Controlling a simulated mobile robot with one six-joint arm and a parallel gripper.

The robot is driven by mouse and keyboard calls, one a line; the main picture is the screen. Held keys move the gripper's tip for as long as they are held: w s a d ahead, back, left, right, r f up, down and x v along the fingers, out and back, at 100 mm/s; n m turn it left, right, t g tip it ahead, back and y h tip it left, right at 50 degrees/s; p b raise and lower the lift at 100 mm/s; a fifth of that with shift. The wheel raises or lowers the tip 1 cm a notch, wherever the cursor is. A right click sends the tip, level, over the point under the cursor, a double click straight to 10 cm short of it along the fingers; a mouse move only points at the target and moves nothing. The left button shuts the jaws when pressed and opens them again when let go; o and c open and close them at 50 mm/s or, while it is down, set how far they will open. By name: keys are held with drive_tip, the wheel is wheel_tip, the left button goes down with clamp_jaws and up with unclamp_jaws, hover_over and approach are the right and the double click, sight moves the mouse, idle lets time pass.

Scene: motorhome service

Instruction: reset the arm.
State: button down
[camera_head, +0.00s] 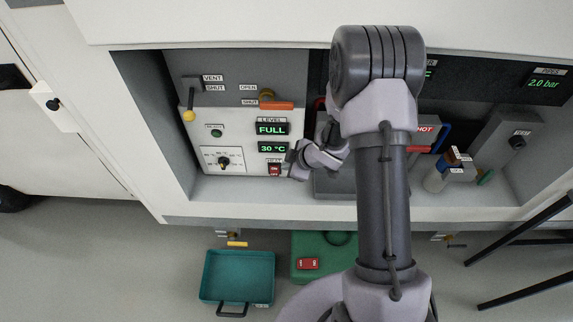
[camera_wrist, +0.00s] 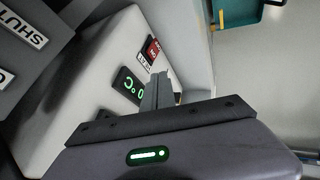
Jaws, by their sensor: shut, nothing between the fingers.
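My gripper (camera_head: 287,165) is shut and empty, just right of the red switch (camera_head: 274,169) low on the white control panel (camera_head: 237,165). In the wrist view the closed fingers (camera_wrist: 158,90) point toward the panel's edge, close to the red switch (camera_wrist: 152,50) and the green temperature display (camera_wrist: 129,86). I cannot tell whether the fingers touch the panel. The head display reads 30 °C, and the level display (camera_head: 271,128) reads FULL.
The panel also carries a yellow-knobbed lever (camera_head: 188,116), an orange-handled valve (camera_head: 270,105) and a black dial (camera_head: 224,162). A teal tray (camera_head: 236,274) and a green case (camera_head: 309,273) are below the bay. Black legs (camera_head: 520,235) stand at right. Floor at left is clear.

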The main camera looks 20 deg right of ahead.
drive_tip(key=s+d+r+m+h, duration=0.2)
drive_tip(key=r+m, duration=0.2)
drive_tip(key=r, duration=0.6)
drive_tip(key=s+d+r+m+h, duration=0.2)
drive_tip(key=r+m, duration=0.1)
drive_tip(key=r, duration=0.7)
drive_tip(key=s+a+r+m+y, duration=0.1)
drive_tip(key=s+a+r+m, duration=0.2)
drive_tip(key=s, duration=0.5)
drive_tip(key=s+a+r+m+y, duration=0.1)
drive_tip(key=s+a+r+m, duration=0.2)
drive_tip(key=s, duration=0.5)
drive_tip(key=s+a+r+m+y, duration=0.1)
drive_tip(key=s+a+r+m, duration=0.3)
drive_tip(key=s, duration=0.4)
drive_tip(key=shift+s+a+r+g, duration=0.2)
drive_tip(key=shift+a+r+g, duration=0.25)
drive_tip(key=shift+r, duration=0.2)
